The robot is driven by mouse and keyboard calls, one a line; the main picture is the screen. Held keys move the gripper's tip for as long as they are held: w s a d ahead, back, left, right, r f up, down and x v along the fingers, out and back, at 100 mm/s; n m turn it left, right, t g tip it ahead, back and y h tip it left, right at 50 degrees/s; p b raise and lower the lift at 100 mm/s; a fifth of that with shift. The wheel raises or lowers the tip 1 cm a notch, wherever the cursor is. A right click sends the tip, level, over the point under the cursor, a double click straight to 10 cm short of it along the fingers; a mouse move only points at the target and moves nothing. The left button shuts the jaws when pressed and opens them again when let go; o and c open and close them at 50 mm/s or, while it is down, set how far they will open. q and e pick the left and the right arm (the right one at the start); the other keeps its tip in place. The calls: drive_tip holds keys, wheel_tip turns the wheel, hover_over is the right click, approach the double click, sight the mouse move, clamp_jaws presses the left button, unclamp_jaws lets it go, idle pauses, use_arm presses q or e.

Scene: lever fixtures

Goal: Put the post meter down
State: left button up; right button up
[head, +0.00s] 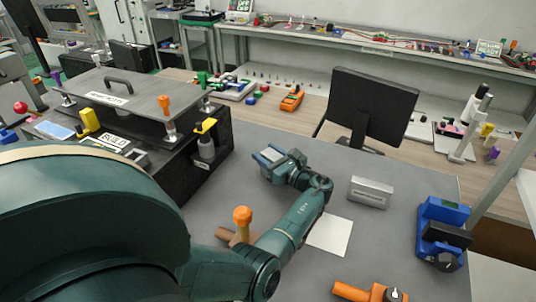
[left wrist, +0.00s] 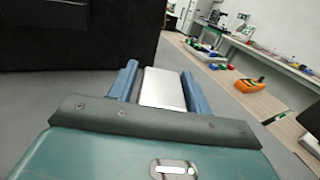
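My left gripper (head: 270,157) is over the grey table near the black fixture box, at the end of my green arm. Its two blue-grey fingers (left wrist: 156,88) are on either side of a flat silver-grey block, which looks like the post meter (left wrist: 163,90). In the head view only a small pale part of that block (head: 272,154) shows at the fingertips. Its underside is hidden, so I cannot tell whether it touches the table. My right gripper is not in view.
A silver box (head: 371,191), a white square (head: 330,235), a blue device (head: 443,235) and an orange meter (head: 370,292) are on the table. The black fixture box (head: 207,160) with levers is at left. A monitor (head: 368,105) stands behind.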

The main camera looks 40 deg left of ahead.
use_arm(q)
drive_tip(key=shift+o, duration=0.8)
drive_tip(key=shift+r, duration=0.3)
drive_tip(key=d, duration=0.4)
drive_tip(key=d+b, duration=0.1)
drive_tip(key=d, duration=0.3)
drive_tip(key=s+d, duration=0.1)
drive_tip(key=d, duration=0.3)
drive_tip(key=shift+f+b, duration=0.15)
drive_tip(key=shift+b, duration=0.15)
drive_tip(key=shift+s, duration=0.1)
